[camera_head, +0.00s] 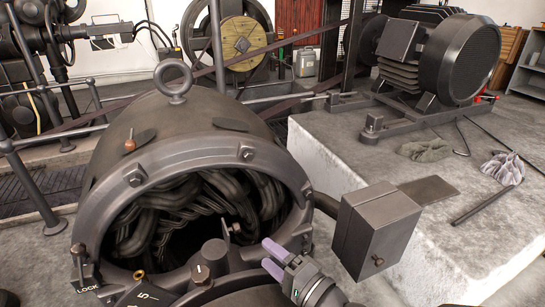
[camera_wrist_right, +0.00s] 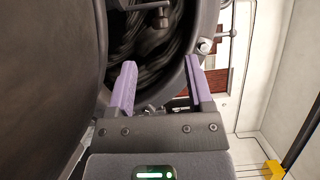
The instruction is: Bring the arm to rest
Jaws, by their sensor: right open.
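My right gripper (camera_head: 270,257) is at the lower middle of the head view, with its purple fingers apart and nothing between them. It is in front of the lower right rim of the large dark dynamo housing (camera_head: 205,150). In the right wrist view the open fingers (camera_wrist_right: 161,85) point toward the housing's round rim (camera_wrist_right: 186,98), with dark coils (camera_wrist_right: 150,45) beyond. I cannot tell whether the fingers touch the rim. My left gripper does not show in the head view.
A dark metal box (camera_head: 376,230) juts out right of the housing, close to my right gripper. A concrete plinth (camera_head: 450,235) carries a motor (camera_head: 440,55), a rag (camera_head: 503,168) and a bar. A lever marked LOCK (camera_head: 84,270) is at lower left. Belts (camera_head: 250,55) cross behind.

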